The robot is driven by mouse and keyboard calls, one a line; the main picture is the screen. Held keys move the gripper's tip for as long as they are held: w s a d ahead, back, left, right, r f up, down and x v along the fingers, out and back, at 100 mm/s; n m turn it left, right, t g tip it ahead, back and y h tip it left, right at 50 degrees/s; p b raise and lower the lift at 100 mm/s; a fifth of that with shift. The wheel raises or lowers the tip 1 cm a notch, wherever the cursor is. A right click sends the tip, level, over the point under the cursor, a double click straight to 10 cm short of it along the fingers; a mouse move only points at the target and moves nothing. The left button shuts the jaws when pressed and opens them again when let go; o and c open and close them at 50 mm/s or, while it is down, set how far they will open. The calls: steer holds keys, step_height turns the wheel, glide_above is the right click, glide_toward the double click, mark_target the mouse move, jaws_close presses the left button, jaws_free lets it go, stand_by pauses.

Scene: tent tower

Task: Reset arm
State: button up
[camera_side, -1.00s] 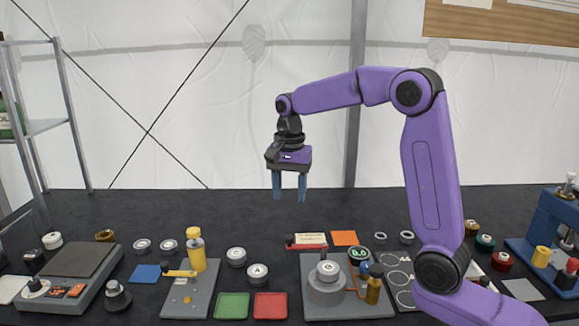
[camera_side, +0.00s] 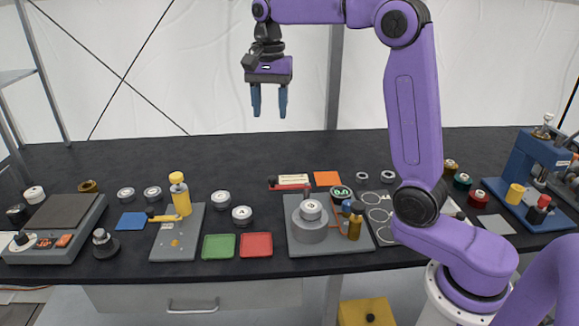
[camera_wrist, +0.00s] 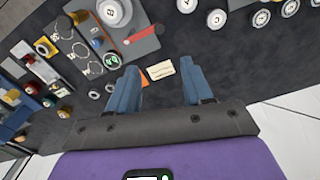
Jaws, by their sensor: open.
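My gripper (camera_side: 269,101) hangs from my purple arm, pointing down, high above the back of the black table (camera_side: 300,150). Its two blue fingers are apart with nothing between them. In the wrist view my gripper (camera_wrist: 158,85) also shows empty, with the table well beyond the fingertips. Nothing touches the fingers.
A grey station with a round silver part (camera_side: 311,210) stands mid-table. A green tray (camera_side: 219,247) and a red tray (camera_side: 256,245) lie at the front. A yellow bottle (camera_side: 179,193) stands left of them. A blue press (camera_side: 540,170) stands far right. The back strip is clear.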

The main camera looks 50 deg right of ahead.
steer(key=s+a+f+n, duration=0.3)
steer(key=s+n, duration=0.3)
steer(key=s, duration=0.1)
steer(key=s+a+f+n, duration=0.2)
steer(key=s+f+n, duration=0.1)
steer(key=s+n, duration=0.3)
steer(key=s+a+f+n, duration=0.3)
steer(key=s+n, duration=0.2)
steer(key=s, duration=0.3)
steer(key=s+d+f+n, duration=0.1)
steer(key=s+f+n, duration=0.1)
steer(key=s, duration=0.4)
steer(key=s+d+f+n, duration=0.2)
steer(key=s+n, duration=0.3)
steer(key=shift+s+d+f, duration=0.15)
steer(key=shift+s+d, duration=0.05)
steer(key=shift+s, duration=0.15)
